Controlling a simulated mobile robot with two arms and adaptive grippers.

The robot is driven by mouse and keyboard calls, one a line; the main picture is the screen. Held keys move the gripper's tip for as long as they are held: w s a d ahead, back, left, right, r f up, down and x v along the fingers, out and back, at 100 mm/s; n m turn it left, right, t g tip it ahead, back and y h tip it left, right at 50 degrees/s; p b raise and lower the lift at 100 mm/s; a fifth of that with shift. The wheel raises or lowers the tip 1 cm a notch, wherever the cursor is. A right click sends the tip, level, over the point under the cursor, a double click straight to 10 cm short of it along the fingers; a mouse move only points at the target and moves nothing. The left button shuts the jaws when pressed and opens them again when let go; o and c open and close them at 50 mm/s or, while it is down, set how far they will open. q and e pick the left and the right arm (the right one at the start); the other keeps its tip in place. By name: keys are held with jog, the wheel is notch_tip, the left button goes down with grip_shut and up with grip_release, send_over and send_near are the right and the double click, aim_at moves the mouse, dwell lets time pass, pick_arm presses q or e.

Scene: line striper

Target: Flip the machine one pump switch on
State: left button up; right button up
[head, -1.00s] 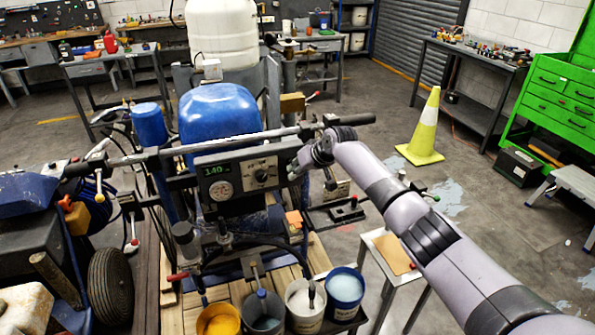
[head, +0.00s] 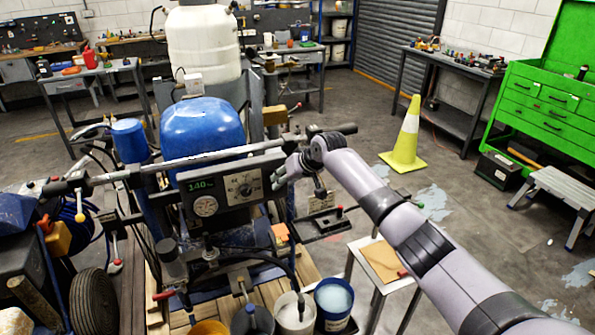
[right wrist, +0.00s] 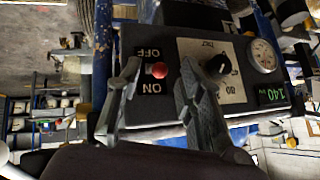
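The machine's dark control panel (head: 228,193) faces me in the head view, with a lit green display (head: 201,186), a round gauge and a black knob. In the right wrist view the panel appears turned around. A red-tipped switch (right wrist: 159,70) sits there between an OFF label (right wrist: 147,52) and an ON label (right wrist: 152,88); its exact lean is hard to tell. My right gripper (head: 282,174) is at the panel's right end. Its fingers (right wrist: 160,80) are open, one on each side of the red tip, with nothing visibly gripped. My left gripper is not in view.
A long handlebar (head: 215,157) runs just above the panel. A blue tank (head: 203,124) stands behind it. Several buckets, including a blue-rimmed one (head: 333,298), stand below. A small table (head: 378,262) is under my right arm. Open floor lies around the yellow cone (head: 405,140).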

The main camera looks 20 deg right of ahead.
jog(key=v, duration=0.9)
jog(key=shift+s, duration=0.2)
jog(key=shift+d, duration=0.1)
